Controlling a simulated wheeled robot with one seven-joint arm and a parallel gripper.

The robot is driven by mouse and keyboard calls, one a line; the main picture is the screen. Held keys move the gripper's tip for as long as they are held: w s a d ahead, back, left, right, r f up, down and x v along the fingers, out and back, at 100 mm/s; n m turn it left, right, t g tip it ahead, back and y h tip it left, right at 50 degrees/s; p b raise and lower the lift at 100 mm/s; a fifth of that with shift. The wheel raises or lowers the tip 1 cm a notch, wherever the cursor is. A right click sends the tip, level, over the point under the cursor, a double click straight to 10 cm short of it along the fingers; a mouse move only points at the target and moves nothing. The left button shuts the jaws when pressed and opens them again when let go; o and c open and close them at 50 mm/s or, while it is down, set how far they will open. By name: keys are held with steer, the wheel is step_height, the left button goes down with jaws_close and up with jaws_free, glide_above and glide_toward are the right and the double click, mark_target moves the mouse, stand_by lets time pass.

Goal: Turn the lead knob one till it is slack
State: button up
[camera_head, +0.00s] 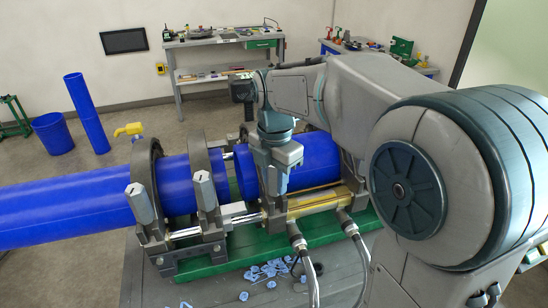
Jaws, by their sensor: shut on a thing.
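The fusion cart's clamps hold two blue pipes end to end, with a gap between them. Grey tapered knobs stand on the front of the two left clamps, one at the far left (138,190) and one to its right (203,180). My gripper (276,188) points down over the front of a clamp right of the gap. It is shut on a clamp knob, taken as lead knob one, which the jaws and my wrist mostly hide. I cannot tell how tight that knob is.
The green cart base (240,258) carries chrome and brass cylinders with hoses at the front. Loose light-blue pieces (268,272) lie on the grey top before it. A yellow valve handle (130,130) stands behind the left pipe. Workbenches (222,40) stand at the back.

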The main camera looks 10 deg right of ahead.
stand_by(0.3)
steer(key=shift+n, duration=1.7)
steer(key=shift+p, duration=0.3)
steer(key=shift+n, duration=1.5)
steer(key=shift+p, duration=0.35)
steer(key=shift+n, duration=1.5)
